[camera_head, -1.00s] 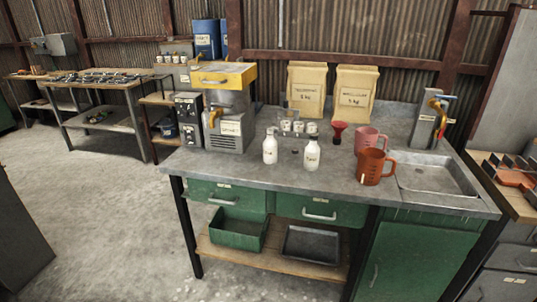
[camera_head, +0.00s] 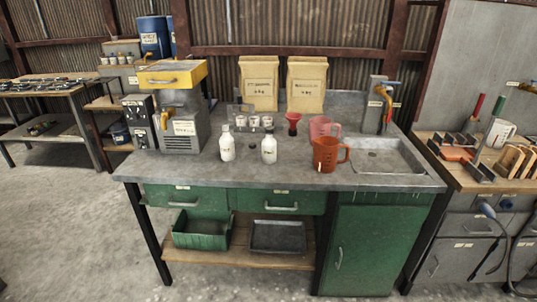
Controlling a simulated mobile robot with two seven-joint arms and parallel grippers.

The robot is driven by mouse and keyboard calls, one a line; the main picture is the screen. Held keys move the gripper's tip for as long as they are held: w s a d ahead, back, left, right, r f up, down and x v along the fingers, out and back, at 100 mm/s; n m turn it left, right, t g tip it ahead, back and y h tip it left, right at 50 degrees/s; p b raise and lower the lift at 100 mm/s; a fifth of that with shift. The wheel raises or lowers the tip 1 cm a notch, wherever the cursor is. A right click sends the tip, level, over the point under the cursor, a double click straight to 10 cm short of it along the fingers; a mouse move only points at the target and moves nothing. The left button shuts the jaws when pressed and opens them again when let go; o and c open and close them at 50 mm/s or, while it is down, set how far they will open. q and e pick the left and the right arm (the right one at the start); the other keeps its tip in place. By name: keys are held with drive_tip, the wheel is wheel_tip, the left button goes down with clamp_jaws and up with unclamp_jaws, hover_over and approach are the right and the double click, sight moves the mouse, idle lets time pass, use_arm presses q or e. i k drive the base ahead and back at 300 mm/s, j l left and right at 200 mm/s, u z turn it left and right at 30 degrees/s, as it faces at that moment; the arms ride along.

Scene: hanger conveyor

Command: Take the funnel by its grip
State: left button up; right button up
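The funnel (camera_head: 293,120) is small and red, with a wide cup on top and a narrow lower part. It stands on the grey workbench (camera_head: 200,172), behind the white bottles and left of the pink jug. Its grip is too small to make out clearly. Neither of my grippers shows in the head view.
Two white bottles (camera_head: 269,149) stand in front of the funnel. A pink jug (camera_head: 321,127) and an orange-red jug (camera_head: 327,154) stand to its right, beside the sink (camera_head: 376,155). Paper sacks (camera_head: 306,84) stand behind it. A yellow-topped machine (camera_head: 180,110) is at left.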

sight(293, 119)
drive_tip(key=i+z, duration=0.1)
drive_tip(key=z, duration=0.65)
drive_tip(key=i+j+z, duration=0.45)
drive_tip(key=j+z, duration=0.3)
drive_tip(key=i+j, duration=0.1)
drive_tip(key=j, duration=0.2)
drive_tip(key=i+j+z, duration=0.1)
drive_tip(key=j, duration=0.2)
drive_tip(key=i+j, duration=0.1)
drive_tip(key=j, duration=0.15)
